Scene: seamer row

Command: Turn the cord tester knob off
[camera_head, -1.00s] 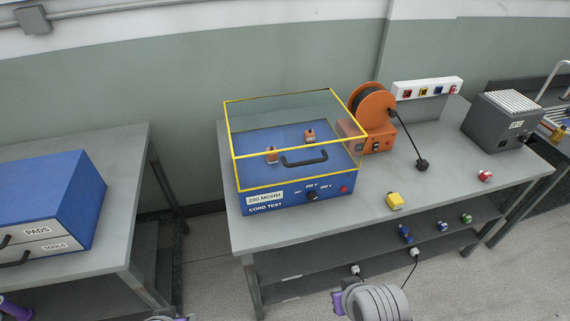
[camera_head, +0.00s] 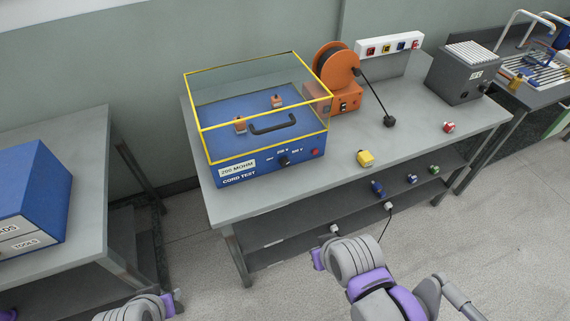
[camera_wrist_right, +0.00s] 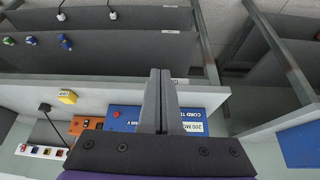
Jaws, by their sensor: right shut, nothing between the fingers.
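My left gripper (camera_head: 172,299) is barely in view at the bottom left.
A lower shelf (camera_head: 300,233) holds several small plugs. A blue drawer box (camera_head: 35,190) is at left.

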